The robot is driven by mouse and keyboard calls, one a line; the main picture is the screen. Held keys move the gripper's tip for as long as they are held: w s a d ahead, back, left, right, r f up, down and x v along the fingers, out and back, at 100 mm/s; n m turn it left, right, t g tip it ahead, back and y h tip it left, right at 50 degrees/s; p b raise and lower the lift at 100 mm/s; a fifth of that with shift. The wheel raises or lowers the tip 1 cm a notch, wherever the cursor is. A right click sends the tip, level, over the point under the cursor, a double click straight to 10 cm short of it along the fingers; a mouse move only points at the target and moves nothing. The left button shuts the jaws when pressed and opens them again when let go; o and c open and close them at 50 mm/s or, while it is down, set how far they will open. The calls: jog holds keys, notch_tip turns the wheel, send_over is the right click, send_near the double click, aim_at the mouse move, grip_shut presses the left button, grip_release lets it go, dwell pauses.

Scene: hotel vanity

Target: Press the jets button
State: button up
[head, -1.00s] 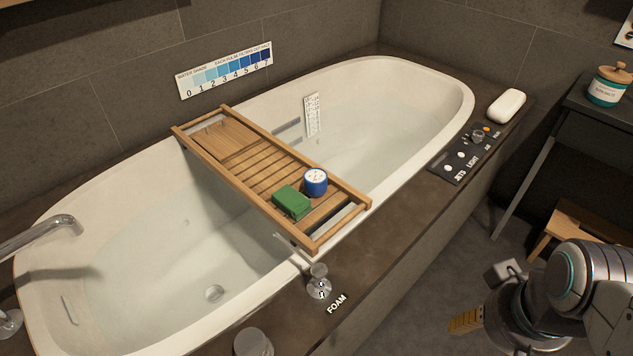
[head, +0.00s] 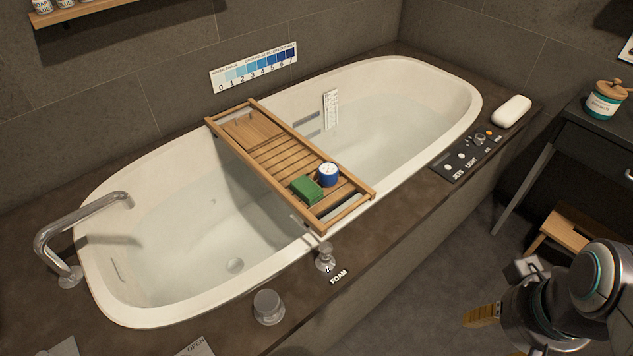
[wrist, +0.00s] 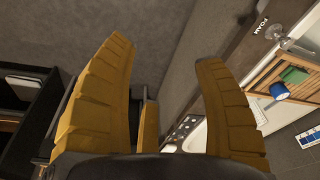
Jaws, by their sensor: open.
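The jets button (head: 447,167) is a small pale round button beside the JETS label, at the near end of the black control panel (head: 464,166) on the bath's front ledge. In the wrist view the panel (wrist: 177,132) shows partly between my fingers, low and farther off; I cannot tell its buttons apart there. In the head view one yellow finger (head: 482,315) shows at lower right, over the floor in front of the bath and apart from the panel.
A soap-like white block (head: 511,111) lies beyond the panel. A wooden tray (head: 262,160) with a green block (head: 306,188) and a blue-sided dial (head: 328,174) spans the bath. The FOAM knob (head: 325,258) stands on the ledge. A dark table (head: 590,130) and wooden stool (head: 566,228) are at right.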

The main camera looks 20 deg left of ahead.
jog(key=shift+c, duration=0.2)
grip_shut()
dwell(0.5)
jog(key=c, duration=1.1)
grip_release()
jog(key=shift+c, duration=0.2)
